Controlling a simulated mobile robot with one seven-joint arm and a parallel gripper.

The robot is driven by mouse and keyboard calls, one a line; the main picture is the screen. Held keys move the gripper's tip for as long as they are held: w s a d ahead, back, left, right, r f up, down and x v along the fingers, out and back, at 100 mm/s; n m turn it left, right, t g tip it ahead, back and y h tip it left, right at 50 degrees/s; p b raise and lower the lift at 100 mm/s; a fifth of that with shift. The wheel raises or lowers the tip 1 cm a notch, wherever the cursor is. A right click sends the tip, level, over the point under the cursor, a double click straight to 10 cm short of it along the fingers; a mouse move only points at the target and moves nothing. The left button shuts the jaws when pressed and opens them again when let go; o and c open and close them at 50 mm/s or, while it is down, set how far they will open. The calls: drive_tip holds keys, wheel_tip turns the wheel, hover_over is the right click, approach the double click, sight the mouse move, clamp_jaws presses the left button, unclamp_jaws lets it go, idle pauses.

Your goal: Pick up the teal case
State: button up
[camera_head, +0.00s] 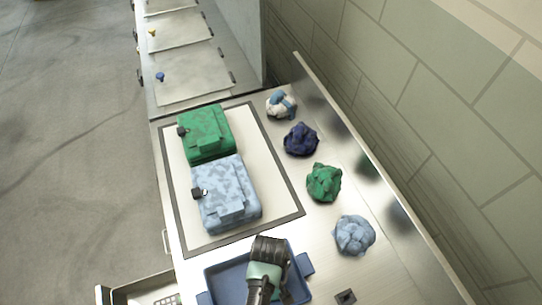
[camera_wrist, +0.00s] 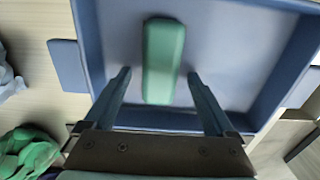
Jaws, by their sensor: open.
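The teal case (camera_wrist: 164,60) is a smooth, rounded, elongated block. In the wrist view it lies inside the blue tray (camera_wrist: 88,28), pointing lengthwise away from me. My gripper (camera_wrist: 158,73) is open, with one finger to the left of the case's near part and one to the right. Gaps show on both sides, and the fingers do not appear to touch it. I cannot tell how high the fingertips are above the tray floor. In the head view my arm reaches over the blue tray (camera_head: 222,289) and hides much of its inside.
A green camouflage bag (camera_head: 205,132) and a light blue one (camera_head: 226,190) lie on a dark-edged white mat (camera_head: 284,200). Several crumpled cloth bundles, including a green one (camera_head: 324,182) and a pale blue one (camera_head: 354,235), lie along the wall side. The tray walls surround the case.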

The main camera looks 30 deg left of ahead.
drive_tip(key=shift+c, duration=0.2)
clamp_jaws()
drive_tip(key=shift+r, duration=0.2)
